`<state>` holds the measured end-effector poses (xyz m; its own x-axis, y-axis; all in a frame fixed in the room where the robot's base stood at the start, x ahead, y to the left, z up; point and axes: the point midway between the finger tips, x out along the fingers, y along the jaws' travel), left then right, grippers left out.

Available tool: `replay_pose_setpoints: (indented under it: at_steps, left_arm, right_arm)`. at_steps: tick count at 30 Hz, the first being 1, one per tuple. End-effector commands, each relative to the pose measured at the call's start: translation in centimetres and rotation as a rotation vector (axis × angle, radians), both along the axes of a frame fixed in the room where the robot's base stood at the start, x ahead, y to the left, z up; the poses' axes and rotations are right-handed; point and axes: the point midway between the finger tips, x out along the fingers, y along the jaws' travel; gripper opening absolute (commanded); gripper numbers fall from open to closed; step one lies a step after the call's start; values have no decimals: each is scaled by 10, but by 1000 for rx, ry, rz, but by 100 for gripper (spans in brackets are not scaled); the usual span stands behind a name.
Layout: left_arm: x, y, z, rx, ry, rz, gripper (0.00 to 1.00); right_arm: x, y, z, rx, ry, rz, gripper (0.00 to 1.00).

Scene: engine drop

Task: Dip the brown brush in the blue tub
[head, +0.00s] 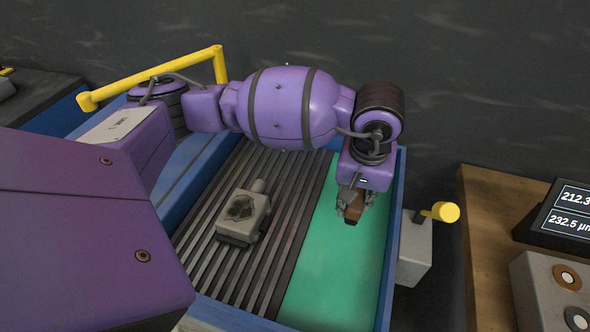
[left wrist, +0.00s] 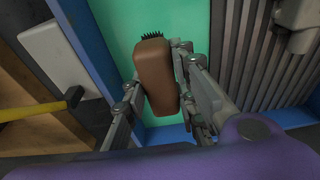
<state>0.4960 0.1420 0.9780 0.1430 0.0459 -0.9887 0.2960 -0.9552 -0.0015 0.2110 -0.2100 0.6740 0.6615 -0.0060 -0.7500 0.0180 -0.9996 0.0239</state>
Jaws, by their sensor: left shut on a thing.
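My left gripper (head: 352,208) reaches in from the left, pointing down over the green section (head: 330,265) of the blue tub (head: 388,245). It is shut on the brown brush (head: 353,213), of which only a small brown part shows in the head view. In the left wrist view the brown brush (left wrist: 156,75) sits between the fingers of the left gripper (left wrist: 155,95). Its dark bristles show at its far end, against the green. I cannot tell whether the bristles touch the green surface. My right gripper is not in view.
A grey block-like part (head: 243,217) with a dark patch lies on the ribbed grey rack (head: 205,240) left of the green. A yellow-knobbed lever (head: 440,212) stands outside the tub's right wall. A wooden bench (head: 490,250) with a display (head: 565,212) is further right.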

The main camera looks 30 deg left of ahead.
Motion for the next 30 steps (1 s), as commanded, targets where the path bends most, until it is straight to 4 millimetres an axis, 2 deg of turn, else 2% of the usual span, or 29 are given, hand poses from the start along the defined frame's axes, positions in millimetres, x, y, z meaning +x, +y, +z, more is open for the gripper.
replay_pose_setpoints:
  at_steps: [3,21,30]
  left_arm:
    - [0,0,-17,1,4,0,0]
    - [0,0,-76,0,2,-1,0]
    - [1,0,-96,0,0,0,0]
  right_arm:
    - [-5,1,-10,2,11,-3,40]
    - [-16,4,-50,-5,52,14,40]
    - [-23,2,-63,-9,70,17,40]
